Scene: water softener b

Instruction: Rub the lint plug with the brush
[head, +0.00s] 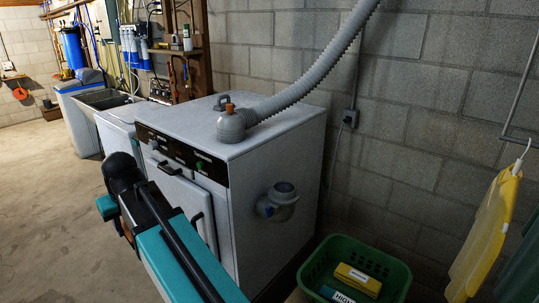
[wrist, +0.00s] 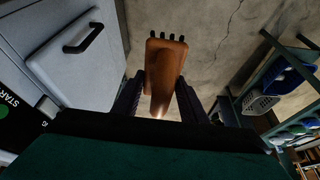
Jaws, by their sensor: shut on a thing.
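My gripper (wrist: 162,88) is shut on a brown brush (wrist: 166,62) in the wrist view. The brush's dark bristle tufts show at its far end, over bare floor. In the head view my teal and black arm reaches to the left, in front of the white dryer; I cannot make out the brush there. A grey elbow pipe (head: 271,209) juts from the dryer's right side. Its upward mouth holds a blue-grey mass (head: 284,189), which looks like the lint plug. The brush is apart from it.
A ribbed grey hose (head: 310,82) meets an elbow with an orange knob on the dryer top (head: 270,125). A green basket (head: 393,257) with boxes stands at the lower right. A yellow item (head: 485,235) hangs at the right. Open floor (head: 40,200) lies left.

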